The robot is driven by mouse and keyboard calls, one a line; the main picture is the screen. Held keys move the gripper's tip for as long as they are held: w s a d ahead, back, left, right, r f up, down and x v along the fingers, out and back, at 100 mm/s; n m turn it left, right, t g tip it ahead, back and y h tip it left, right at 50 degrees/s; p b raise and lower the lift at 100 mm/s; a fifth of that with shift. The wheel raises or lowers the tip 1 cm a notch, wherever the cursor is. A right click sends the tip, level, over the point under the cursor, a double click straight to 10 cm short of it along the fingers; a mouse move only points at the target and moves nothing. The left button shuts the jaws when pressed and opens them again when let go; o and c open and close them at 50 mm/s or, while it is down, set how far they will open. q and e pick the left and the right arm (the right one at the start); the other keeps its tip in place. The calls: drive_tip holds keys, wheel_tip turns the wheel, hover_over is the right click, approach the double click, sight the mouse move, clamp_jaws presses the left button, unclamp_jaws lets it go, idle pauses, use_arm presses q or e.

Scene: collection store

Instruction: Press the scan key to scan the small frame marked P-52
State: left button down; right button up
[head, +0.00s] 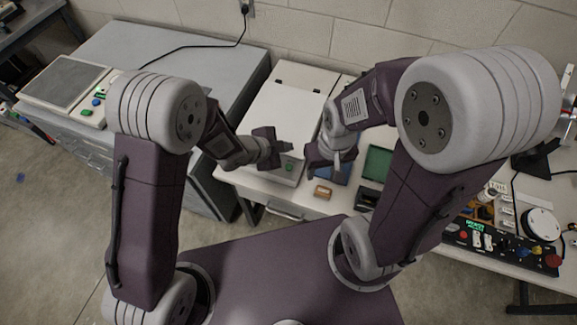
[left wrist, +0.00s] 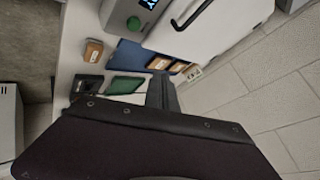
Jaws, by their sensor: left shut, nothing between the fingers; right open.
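A white scanner (head: 290,112) stands on the bench; its lid looks closed. Its round green key (head: 290,168) is on the front, and in the left wrist view the key (left wrist: 134,24) sits beside a lit display (left wrist: 147,4). My left gripper (head: 281,144) is shut and empty, over the scanner near the key, apparently apart from it. My right gripper (head: 333,163) is open over a blue tray (head: 341,177). The left wrist view shows small frames (left wrist: 158,63) in the blue tray (left wrist: 130,52). No P-52 marking is legible; whether a frame is inside the scanner is hidden.
A small wooden block (head: 323,191) lies at the bench's front edge. A green-lined box (head: 377,162) and a black holder (head: 368,197) are to its right. A control panel (head: 500,246) stands at the right. A grey cabinet (head: 165,75) fills the left.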

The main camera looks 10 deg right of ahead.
sight(286, 168)
use_arm(q)
wheel_tip(286, 168, down, 9)
drive_tip(key=b, duration=0.7)
drive_tip(key=shift+r, duration=0.15)
idle(1.4)
drive_tip(key=shift+f+b, duration=0.4)
drive_tip(key=shift+b, duration=0.15)
